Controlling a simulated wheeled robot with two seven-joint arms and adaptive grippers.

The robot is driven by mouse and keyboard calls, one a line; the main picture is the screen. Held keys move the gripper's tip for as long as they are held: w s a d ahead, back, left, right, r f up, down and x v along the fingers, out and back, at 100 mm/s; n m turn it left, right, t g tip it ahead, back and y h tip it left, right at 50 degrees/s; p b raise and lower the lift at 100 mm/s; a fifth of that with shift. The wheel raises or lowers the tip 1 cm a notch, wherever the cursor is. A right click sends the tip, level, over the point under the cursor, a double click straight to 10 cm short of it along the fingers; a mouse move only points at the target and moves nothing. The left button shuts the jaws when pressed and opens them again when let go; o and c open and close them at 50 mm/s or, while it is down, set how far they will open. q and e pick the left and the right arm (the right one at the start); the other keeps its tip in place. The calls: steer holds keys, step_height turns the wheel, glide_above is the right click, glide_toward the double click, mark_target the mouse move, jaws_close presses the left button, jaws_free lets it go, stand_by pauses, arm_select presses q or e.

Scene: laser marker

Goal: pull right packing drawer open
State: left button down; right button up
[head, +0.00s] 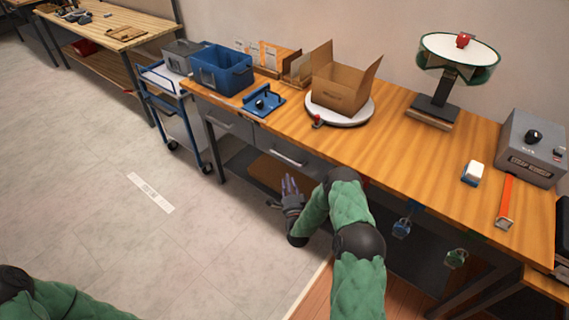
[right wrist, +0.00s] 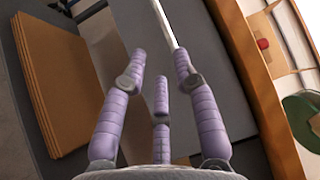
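The right packing drawer (head: 310,162) is a grey drawer under the front edge of the wooden workbench, and it looks closed. Its pale bar handle (head: 287,157) runs along the front. My right gripper (head: 290,184) is just below and in front of the handle, with its purple fingers pointing up toward it. In the right wrist view the fingers (right wrist: 160,65) are spread apart with nothing held. The handle (right wrist: 164,22) shows there as a thin pale bar just beyond the fingertips, apparently not gripped. My left arm shows at the lower left; its gripper is out of view.
Another grey drawer (head: 226,119) is to the left. The bench top (head: 400,150) holds a blue bin (head: 221,70), an open cardboard box (head: 343,85) on a white turntable and a round-topped stand. A blue cart (head: 178,110) stands left. Floor in front is clear.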

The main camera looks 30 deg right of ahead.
steer(key=b+x, duration=0.3)
steer(key=x, duration=0.7)
steer(key=shift+w+d+r, duration=0.15)
steer(key=shift+w+r, duration=0.05)
steer(key=shift+w, duration=0.15)
jaws_close()
